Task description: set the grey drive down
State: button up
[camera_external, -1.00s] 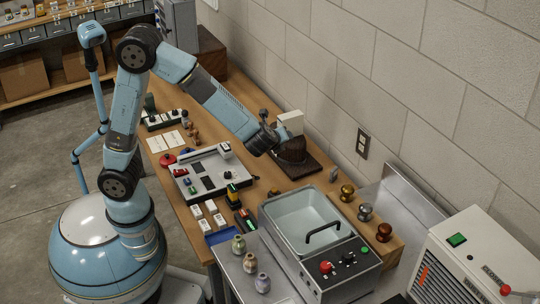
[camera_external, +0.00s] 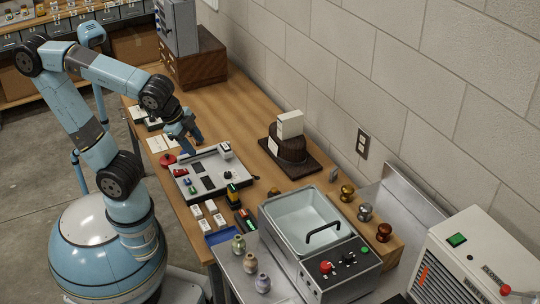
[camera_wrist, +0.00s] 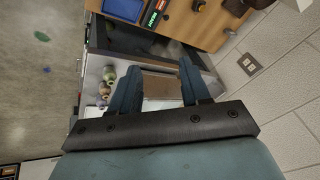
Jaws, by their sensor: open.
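My gripper (camera_external: 191,137) is in the external view above the back left of the grey equipment tray (camera_external: 222,188). In the wrist view, its two dark blue fingers (camera_wrist: 158,88) are spread apart, with a brownish flat surface between them. I see nothing clearly held. A pale box (camera_external: 290,124) sits on top of a dark brown drum (camera_external: 290,148) on a dark base, well to the right of my gripper. I cannot tell for sure whether this box is the grey drive. No other object can be clearly identified as the drive.
A metal basin (camera_external: 272,213) with a control panel stands at the front right of the table. Small vases (camera_external: 251,263) stand at its front left; they also show in the wrist view (camera_wrist: 105,85). Metal knobs (camera_external: 366,211) line its right. The wooden top behind the tray (camera_external: 235,105) is largely clear.

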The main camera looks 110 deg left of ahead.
jog(key=s+d+n+t+h, duration=0.1)
jog(key=s+d+h, duration=0.1)
jog(key=s+d, duration=0.2)
jog(key=shift+s+d+r+h, duration=0.3)
jog(key=shift+d+r, duration=0.15)
jog(key=shift+d, duration=0.15)
dwell(0.8)
